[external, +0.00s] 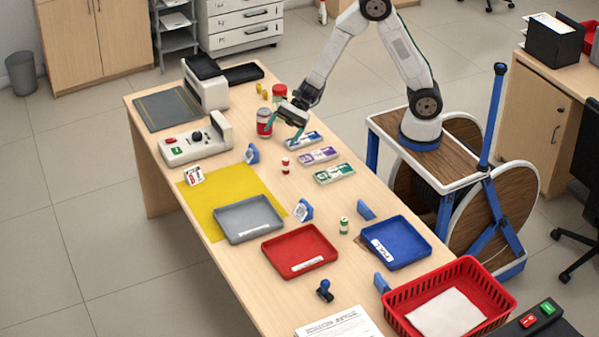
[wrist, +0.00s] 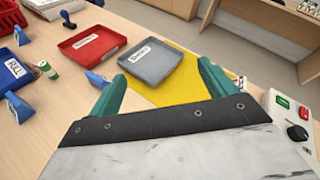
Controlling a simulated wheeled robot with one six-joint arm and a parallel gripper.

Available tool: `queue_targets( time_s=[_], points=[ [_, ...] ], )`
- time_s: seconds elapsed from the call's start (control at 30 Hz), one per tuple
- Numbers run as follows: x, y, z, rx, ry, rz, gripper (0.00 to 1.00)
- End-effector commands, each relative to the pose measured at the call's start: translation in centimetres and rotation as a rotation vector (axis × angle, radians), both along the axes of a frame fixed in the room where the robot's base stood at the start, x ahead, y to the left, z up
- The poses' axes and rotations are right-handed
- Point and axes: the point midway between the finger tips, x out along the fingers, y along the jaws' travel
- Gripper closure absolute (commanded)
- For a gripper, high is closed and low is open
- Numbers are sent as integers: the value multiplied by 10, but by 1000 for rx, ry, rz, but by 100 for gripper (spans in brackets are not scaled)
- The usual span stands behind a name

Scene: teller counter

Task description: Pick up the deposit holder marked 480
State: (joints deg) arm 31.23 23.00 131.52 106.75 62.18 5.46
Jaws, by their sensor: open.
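Three flat white holders lie in a row on the counter in the external view: one with blue marks (external: 305,141), one with purple marks (external: 318,156) and one with green marks (external: 334,174). Their print is too small to read, so I cannot tell which one is marked 480. My gripper (external: 285,129) is open and empty above the counter, close to the blue-marked holder and a red can (external: 265,123). Its teal fingers stand wide apart in the wrist view (wrist: 162,86), with no holder visible between them.
A grey tray (external: 248,221) partly covers a yellow mat (external: 225,187). A red tray (external: 299,251), a blue tray (external: 396,243) and a red basket (external: 479,277) stand nearer the camera. A white device with a knob (external: 196,139) is left of my gripper; small bottles and blue stands are scattered around.

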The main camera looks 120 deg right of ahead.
Motion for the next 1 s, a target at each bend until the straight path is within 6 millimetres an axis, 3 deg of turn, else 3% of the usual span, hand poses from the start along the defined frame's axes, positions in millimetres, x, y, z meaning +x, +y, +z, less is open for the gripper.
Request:
queue_targets(
  time_s=[0.03,0.1,0.2,0.37,0.57,1.0],
  points=[
    [6,-31,-27,61,35,-120,16],
    [10,-70,-58,131,67,-277,16],
    [7,-117,-99,213,110,-469,16],
    [-5,-163,-143,289,150,-665,16],
    [0,-176,-159,310,160,-725,16],
    [53,-170,-182,308,159,-720,16]
  ],
)
